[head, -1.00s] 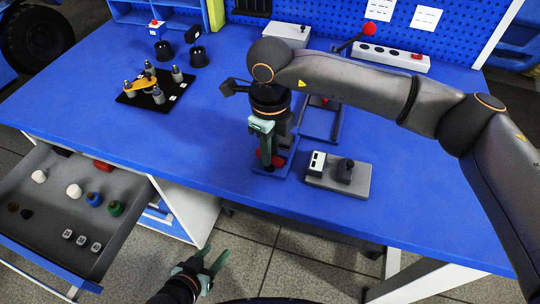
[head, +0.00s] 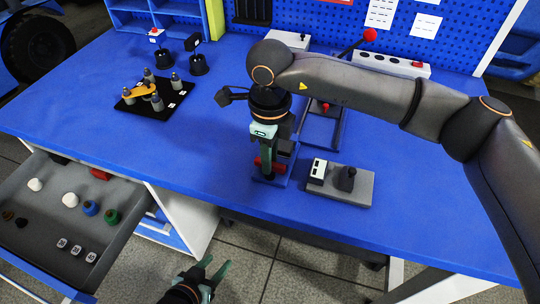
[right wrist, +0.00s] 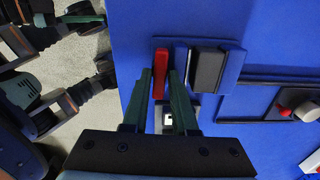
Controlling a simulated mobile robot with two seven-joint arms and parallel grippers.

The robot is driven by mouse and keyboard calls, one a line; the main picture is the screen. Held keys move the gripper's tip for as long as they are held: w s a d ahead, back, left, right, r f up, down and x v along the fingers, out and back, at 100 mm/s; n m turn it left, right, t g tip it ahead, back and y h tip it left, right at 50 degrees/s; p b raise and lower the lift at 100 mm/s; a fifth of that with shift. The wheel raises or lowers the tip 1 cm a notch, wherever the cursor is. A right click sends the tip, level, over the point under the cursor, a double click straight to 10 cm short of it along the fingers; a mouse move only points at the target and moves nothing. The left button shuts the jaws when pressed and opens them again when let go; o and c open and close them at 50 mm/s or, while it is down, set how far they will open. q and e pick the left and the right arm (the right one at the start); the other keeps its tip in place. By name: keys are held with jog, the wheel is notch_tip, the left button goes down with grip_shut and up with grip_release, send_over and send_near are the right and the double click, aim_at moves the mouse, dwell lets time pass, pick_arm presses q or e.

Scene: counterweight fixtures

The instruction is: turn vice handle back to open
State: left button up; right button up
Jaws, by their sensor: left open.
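The vice (head: 287,150) stands near the front edge of the blue bench, partly hidden behind my right gripper (head: 265,172). Its red handle (head: 277,166) shows beside the fingers. In the right wrist view the red handle (right wrist: 160,72) lies between the two green fingertips of my right gripper (right wrist: 160,85), beside the dark vice block (right wrist: 207,68). The fingers stand close along both sides of the handle; whether they press on it is unclear. My left gripper (head: 208,272) is open and empty, low in front of the bench.
A grey plate with a black knob (head: 342,184) sits just right of the vice. A frame with a red knob (head: 322,122) lies behind it. An open drawer (head: 112,240) with small parts juts out at left. A black fixture board (head: 140,108) stands further back; the bench between is clear.

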jog(key=o, duration=0.3)
notch_tip(320, 180, up, 12)
jog(key=shift+r, duration=0.25)
dwell(0.3)
dwell(0.4)
